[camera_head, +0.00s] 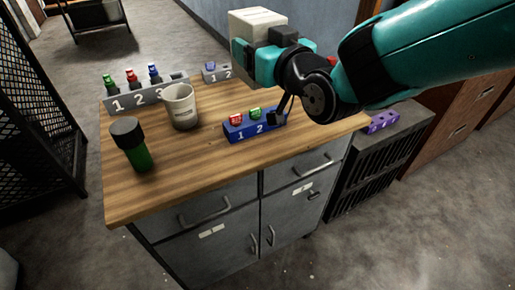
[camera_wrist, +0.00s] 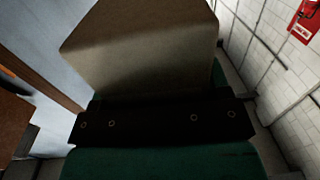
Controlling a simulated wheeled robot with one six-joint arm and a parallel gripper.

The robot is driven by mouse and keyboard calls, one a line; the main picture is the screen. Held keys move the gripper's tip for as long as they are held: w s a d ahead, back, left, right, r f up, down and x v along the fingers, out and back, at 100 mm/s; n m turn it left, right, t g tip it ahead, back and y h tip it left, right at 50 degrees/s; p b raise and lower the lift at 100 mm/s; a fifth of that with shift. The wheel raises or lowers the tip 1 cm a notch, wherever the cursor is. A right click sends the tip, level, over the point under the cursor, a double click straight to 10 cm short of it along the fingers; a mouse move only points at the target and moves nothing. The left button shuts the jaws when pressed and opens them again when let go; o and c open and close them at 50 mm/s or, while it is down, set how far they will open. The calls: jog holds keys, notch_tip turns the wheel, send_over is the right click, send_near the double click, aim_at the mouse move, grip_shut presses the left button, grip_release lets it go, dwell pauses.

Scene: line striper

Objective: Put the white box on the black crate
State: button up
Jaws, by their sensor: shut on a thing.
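The white box (camera_head: 257,20) is held up above the back of the wooden-topped cabinet, clear of the surface. My gripper (camera_head: 256,50) is shut on it, and the jaws hide its lower part. In the wrist view the white box (camera_wrist: 140,48) fills the upper middle, shaded, beyond the dark gripper bar (camera_wrist: 160,118). The black crate (camera_head: 372,166) stands on the floor against the right side of the cabinet, lower than its top. A purple numbered block (camera_head: 383,121) sits on the crate's top. My arm hides part of that top.
The wooden top (camera_head: 200,185) carries a grey numbered rack (camera_head: 140,97) with bottles, a white mug (camera_head: 181,106), a green black-capped bottle (camera_head: 135,145), a blue numbered holder (camera_head: 250,127) and a small grey block (camera_head: 216,73). Brown drawers (camera_head: 440,130) stand right of the crate.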

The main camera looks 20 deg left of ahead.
jog(key=shift+w+f+b, duration=0.1)
jog(key=shift+f+b, duration=0.5)
jog(key=shift+f, duration=9.2)
jog(key=shift+f, duration=0.2)
jog(key=o, duration=1)
jog(key=shift+o, duration=0.2)
